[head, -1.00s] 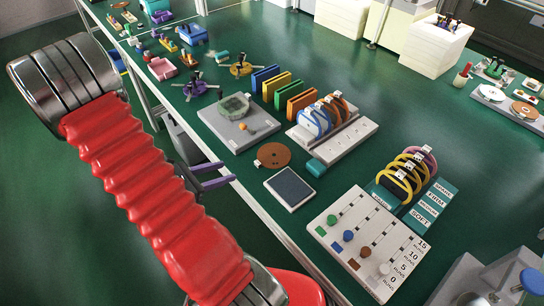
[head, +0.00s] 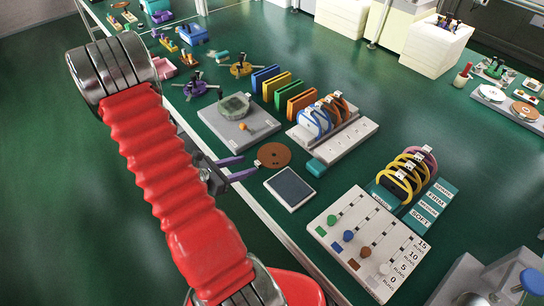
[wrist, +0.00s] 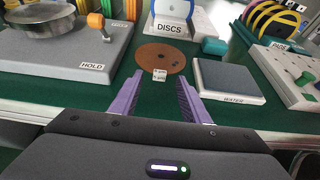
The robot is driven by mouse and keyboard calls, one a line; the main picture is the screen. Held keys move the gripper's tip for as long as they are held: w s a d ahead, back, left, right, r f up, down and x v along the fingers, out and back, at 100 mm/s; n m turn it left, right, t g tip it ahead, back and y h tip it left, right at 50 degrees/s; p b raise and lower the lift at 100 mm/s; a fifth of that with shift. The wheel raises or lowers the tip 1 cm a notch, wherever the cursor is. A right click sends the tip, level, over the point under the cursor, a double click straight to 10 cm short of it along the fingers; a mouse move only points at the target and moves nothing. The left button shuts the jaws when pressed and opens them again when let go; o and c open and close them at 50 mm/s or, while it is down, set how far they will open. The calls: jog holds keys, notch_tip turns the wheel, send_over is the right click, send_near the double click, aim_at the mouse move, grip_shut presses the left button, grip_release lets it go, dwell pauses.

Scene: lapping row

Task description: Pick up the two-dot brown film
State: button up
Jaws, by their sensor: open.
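A flat brown disc (head: 274,155) with a small white tag lies on the green bench; it also shows in the wrist view (wrist: 164,56), straight ahead. The marks on its tag are too small for me to count as dots. My gripper (head: 250,167) has purple fingers and is open and empty at the bench's front edge, just short of the disc. In the wrist view my gripper (wrist: 160,88) has its fingertips spread on either side of the disc's near side, apart from it. More discs stand in the rack labelled DISCS (wrist: 171,30), one of them brown-orange.
A dark pad labelled WATER (head: 290,187) lies right of the disc. A grey HOLD plate (head: 225,133) with a round metal weight lies to the left. A white slider board (head: 365,240) is further right. A teal block (wrist: 213,46) sits beside the rack.

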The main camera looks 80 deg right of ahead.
aim_at(258, 162)
jog(key=shift+x, duration=2.55)
jog(key=shift+c, duration=0.3)
grip_shut()
